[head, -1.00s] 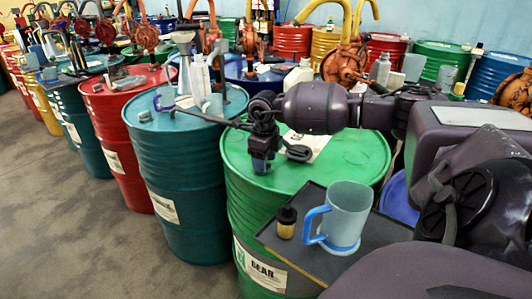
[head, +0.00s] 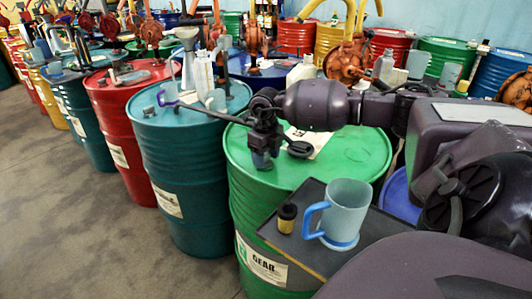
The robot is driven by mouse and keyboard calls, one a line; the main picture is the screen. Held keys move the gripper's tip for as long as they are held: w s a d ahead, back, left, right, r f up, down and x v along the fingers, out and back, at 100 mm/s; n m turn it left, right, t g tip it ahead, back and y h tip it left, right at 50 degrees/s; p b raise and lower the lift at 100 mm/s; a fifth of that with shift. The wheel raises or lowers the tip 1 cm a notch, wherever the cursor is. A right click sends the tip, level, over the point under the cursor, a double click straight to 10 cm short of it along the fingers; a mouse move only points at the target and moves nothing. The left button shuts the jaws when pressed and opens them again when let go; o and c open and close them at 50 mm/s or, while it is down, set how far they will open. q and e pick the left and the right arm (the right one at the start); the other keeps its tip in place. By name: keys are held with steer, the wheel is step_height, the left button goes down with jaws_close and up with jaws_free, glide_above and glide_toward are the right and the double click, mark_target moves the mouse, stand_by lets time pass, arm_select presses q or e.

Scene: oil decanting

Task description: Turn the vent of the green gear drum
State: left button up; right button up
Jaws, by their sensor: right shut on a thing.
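The green gear drum (head: 345,164) stands in the middle of the head view, with a white label reading GEAR (head: 262,265) low on its side. My right gripper (head: 262,163) points down at the left part of the drum's lid. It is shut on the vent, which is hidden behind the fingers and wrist. A dark round piece (head: 300,149) shows just right of the fingers, above the lid. My left gripper is not in view.
A dark tray (head: 290,243) in front of the drum carries a clear jug with a blue handle (head: 345,212) and a small black-capped bottle (head: 286,217). A teal drum (head: 190,175) with a funnel and bottles stands close on the left. Floor is clear at lower left.

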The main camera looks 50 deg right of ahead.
mark_target(266, 156)
steer(key=o, duration=0.9)
step_height(266, 156, up, 10)
steer(key=shift+f+p, duration=0.2)
steer(key=shift+p, duration=0.2)
steer(key=shift+r, duration=0.65)
